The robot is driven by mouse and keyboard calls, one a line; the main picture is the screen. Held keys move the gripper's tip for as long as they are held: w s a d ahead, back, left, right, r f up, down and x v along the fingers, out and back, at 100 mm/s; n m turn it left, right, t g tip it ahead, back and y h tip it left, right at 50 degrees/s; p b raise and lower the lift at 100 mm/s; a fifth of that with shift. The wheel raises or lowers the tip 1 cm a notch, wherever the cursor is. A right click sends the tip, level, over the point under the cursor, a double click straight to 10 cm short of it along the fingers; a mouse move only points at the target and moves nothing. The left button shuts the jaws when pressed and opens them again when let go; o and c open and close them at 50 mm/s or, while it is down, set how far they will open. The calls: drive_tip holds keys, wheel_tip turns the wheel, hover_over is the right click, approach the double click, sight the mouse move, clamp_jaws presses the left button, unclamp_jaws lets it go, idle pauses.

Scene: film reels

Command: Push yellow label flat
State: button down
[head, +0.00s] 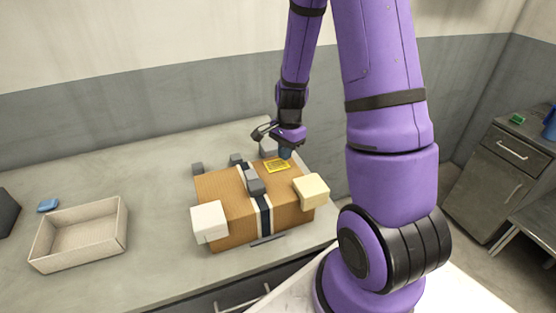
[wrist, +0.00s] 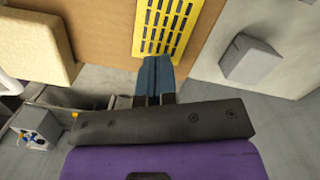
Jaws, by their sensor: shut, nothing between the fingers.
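The yellow label (head: 277,165) with dark printed bars lies on the top of a brown box (head: 230,203), near its back right edge. In the wrist view the yellow label (wrist: 166,27) is at the top centre, and my gripper's blue fingertips (wrist: 156,72) are together at its near end. I cannot tell whether they touch it. I cannot tell whether any edge of the label is lifted.
A white block (head: 208,221), a cream block (head: 311,190) and a grey block (head: 255,183) sit at or on the box, which carries a black and white band. Small grey blocks stand behind it. An open beige tray (head: 80,235) and blue item (head: 47,205) are left. Counter between is clear.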

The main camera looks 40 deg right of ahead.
drive_tip(key=shift+d+r, duration=0.1)
drive_tip(key=shift+d, duration=0.15)
wheel_tip(320, 180, up, 11)
drive_tip(key=d, duration=0.1)
drive_tip(key=shift+w, duration=0.15)
idle(0.4)
idle(0.4)
drive_tip(key=s+a+r+n+t, duration=0.1)
drive_tip(key=s+a+r+n, duration=0.3)
drive_tip(key=r, duration=0.3)
drive_tip(key=s+a+r+n+t, duration=0.2)
drive_tip(key=s+a+r+n, duration=0.15)
drive_tip(key=a+r, duration=0.2)
drive_tip(key=s+a+r+n+t, duration=0.1)
drive_tip(key=s+a+r+n, duration=0.1)
drive_tip(key=s+r+n, duration=0.1)
drive_tip(key=s+a+r+n+t+h, duration=0.1)
drive_tip(key=s+a+r+n, duration=0.1)
drive_tip(key=s+r+n, duration=0.2)
drive_tip(key=shift+s+a+n, duration=0.35)
drive_tip(key=shift+s+n, duration=0.6)
drive_tip(key=shift+s, duration=1.35)
